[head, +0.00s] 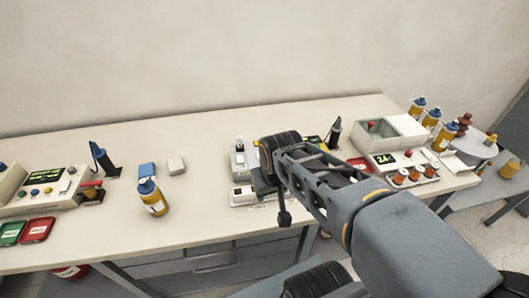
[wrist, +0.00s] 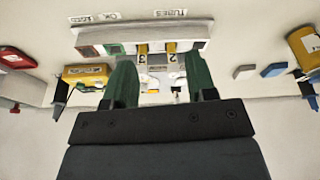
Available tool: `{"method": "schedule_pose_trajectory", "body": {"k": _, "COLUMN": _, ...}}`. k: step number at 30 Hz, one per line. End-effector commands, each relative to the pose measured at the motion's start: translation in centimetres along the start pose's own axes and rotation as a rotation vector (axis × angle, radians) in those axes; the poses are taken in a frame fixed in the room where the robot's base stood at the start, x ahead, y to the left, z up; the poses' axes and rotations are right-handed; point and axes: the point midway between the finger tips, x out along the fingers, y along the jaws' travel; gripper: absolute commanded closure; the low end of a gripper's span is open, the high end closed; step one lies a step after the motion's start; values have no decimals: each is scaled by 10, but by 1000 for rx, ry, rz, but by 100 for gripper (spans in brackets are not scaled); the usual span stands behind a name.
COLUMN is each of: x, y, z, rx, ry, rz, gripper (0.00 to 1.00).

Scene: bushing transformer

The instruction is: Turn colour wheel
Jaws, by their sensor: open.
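I cannot clearly pick out a colour wheel in either view. A grey and white device (head: 241,163) stands at the middle of the table in the head view, partly hidden by my arm. In the wrist view, a pale device (wrist: 145,31) with yellow tabs, number labels 3 and 2 and coloured patches lies beyond my fingertips. My gripper (wrist: 160,82) shows two green fingers, apart, with nothing held between them. A yellow block (wrist: 86,75) is beside the left finger in the wrist view. In the head view my fingertips are hidden behind my arm.
A yellow bottle (head: 152,197) stands left of the middle device, near blue and white blocks (head: 162,168). A button console (head: 40,190) and green and red trays (head: 24,231) are at left. A lidded machine (head: 390,135) stands at right. The table's back left is clear.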

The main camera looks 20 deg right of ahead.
Motion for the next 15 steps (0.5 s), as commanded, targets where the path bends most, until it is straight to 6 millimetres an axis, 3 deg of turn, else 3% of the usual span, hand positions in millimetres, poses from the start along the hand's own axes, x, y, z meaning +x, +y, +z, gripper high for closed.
{"method": "schedule_pose_trajectory", "body": {"k": 9, "x": 14, "y": 44, "z": -123, "rx": 3, "ry": -167, "rz": 18, "gripper": 48}}
{"method": "schedule_pose_trajectory", "body": {"k": 15, "x": 21, "y": 72, "z": -188, "rx": -99, "ry": -233, "rz": 7, "gripper": 48}}
